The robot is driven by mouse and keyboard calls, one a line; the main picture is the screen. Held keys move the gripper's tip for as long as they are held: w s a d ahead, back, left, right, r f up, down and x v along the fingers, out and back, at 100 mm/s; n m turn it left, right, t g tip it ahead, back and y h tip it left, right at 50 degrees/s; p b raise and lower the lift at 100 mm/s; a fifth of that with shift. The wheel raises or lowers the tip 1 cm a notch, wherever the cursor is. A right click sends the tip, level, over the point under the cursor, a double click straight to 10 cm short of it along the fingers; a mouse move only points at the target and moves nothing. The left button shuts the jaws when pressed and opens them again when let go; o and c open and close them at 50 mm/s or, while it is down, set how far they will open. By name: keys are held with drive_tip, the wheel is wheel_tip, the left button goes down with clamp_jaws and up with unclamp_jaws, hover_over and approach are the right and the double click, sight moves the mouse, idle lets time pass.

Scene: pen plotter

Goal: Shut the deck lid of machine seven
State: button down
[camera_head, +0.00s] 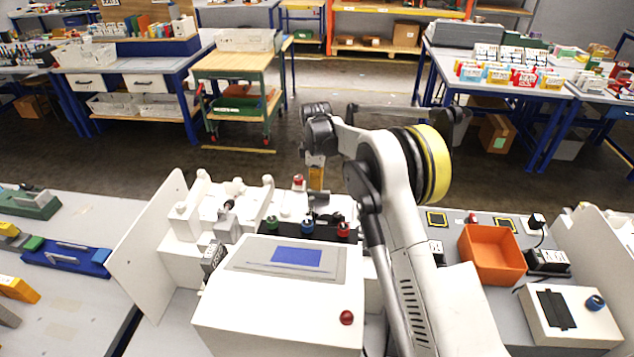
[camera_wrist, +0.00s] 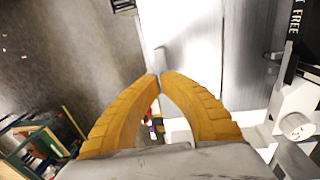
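A white machine (camera_head: 280,310) with a blue screen and a red button stands in the middle of the head view. No number seven is legible on it. Pen holders with blue, green and red caps (camera_head: 307,226) sit behind its screen. My gripper (camera_head: 316,178) hangs beyond the machine, partly hidden by my arm. In the wrist view its yellow fingers (camera_wrist: 160,76) meet at the tips, with nothing clearly held. A pale flat panel (camera_wrist: 195,40) lies beyond the fingertips, with a small grey tab (camera_wrist: 160,57) near them. I cannot tell whether it is the lid or whether they touch.
A white upright panel (camera_head: 150,250) stands left of the machine. An orange bin (camera_head: 492,254) and a white box with a blue knob (camera_head: 570,317) are on the right. Open floor lies behind the bench, before a wooden-topped cart (camera_head: 237,62) and blue workbenches.

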drive_tip(key=shift+w+d+f+b, duration=0.1)
drive_tip(key=shift+w+f+b, duration=0.15)
drive_tip(key=shift+f+b, duration=0.7)
wheel_tip(320, 180, up, 12)
drive_tip(key=s, duration=0.1)
